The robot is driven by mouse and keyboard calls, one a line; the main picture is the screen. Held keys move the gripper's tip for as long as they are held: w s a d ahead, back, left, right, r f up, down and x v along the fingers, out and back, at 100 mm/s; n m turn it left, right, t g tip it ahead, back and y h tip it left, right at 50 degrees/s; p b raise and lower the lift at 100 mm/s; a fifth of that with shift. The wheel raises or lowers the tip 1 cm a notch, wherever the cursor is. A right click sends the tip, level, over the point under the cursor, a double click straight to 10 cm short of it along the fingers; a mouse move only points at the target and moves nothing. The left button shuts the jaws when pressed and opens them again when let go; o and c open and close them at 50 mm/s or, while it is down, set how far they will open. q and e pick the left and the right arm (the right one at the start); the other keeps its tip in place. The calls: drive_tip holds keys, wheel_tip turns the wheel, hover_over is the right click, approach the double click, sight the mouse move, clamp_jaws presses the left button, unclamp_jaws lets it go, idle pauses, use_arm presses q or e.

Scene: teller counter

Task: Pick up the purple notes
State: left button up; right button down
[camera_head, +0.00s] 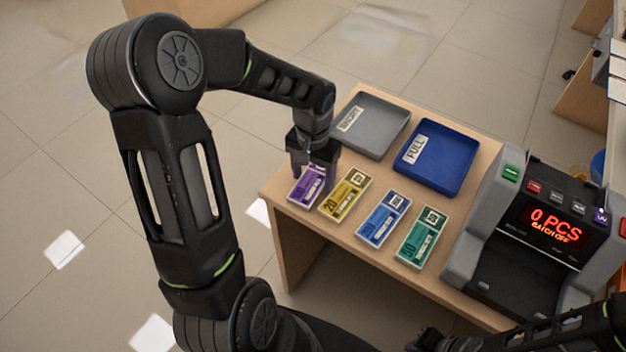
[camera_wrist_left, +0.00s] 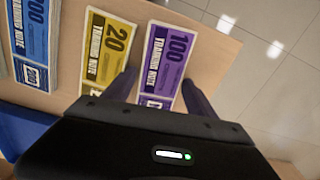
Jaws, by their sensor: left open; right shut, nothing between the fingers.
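The purple notes (camera_head: 307,185) lie flat at the left end of a row of note stacks on the wooden table. In the left wrist view the purple notes (camera_wrist_left: 166,62) carry the number 100. Part of the notes is hidden by the gripper. My right gripper (camera_head: 428,342) is at the bottom edge of the head view, shut and empty, partly cut off.
Yellow (camera_head: 344,195), blue (camera_head: 383,218) and green notes (camera_head: 422,238) lie to the right in the row. Behind are a grey tray (camera_head: 385,144) and a blue tray marked FULL (camera_head: 455,180). A counting machine (camera_head: 500,240) stands at the right. The table (camera_head: 300,225) ends just left of the purple notes.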

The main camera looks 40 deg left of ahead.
use_arm(q)
drive_tip(key=shift+c, duration=0.5)
drive_tip(key=c, duration=1.1)
